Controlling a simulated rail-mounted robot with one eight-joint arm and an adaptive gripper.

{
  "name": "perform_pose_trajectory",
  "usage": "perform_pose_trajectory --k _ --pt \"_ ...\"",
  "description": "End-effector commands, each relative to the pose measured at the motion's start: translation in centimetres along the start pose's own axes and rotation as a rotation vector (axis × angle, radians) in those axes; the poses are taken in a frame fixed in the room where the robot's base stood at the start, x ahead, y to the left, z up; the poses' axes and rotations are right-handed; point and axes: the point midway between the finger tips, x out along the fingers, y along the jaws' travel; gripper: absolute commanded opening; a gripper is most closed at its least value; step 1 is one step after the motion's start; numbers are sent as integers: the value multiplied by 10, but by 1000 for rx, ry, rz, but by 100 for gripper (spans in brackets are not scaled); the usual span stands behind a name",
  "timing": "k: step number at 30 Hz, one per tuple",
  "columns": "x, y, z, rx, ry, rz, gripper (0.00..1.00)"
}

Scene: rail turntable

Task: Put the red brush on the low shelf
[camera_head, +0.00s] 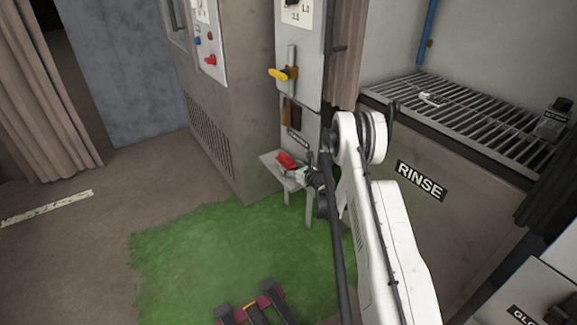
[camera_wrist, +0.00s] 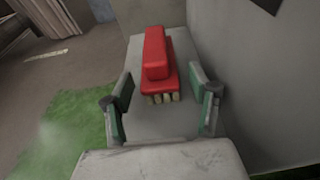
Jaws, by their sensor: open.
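The red brush (camera_head: 286,161) rests on the small grey low shelf (camera_head: 272,158) beside the cabinet's panel column. In the wrist view the red brush (camera_wrist: 157,62) lies on the low shelf (camera_wrist: 176,127), its pale bristles facing the camera. My gripper (camera_wrist: 160,104) is open, with its green-padded fingers on either side of the brush's near end and apart from it. In the head view my gripper (camera_head: 305,176) is at the shelf's right side, partly hidden by my arm.
A grated rinse basin (camera_head: 470,110) stands at right. A tall cabinet (camera_head: 230,90) with knobs and a yellow-handled lever (camera_head: 283,73) stands behind the shelf. Green matting (camera_head: 220,245) covers the floor in front, with a dark red-and-black object (camera_head: 257,307) at its near edge.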

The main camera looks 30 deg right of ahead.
Motion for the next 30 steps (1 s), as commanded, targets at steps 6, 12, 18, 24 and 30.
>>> perform_pose_trajectory --k 6,12,18,24,30 --pt "-47 -1 3 1 0 -1 56" --pt "-79 0 2 1 1 0 56" --pt "-93 0 2 -3 1 1 56" --pt "-94 12 31 -97 25 21 56" --pt "-100 42 97 -340 80 71 56"
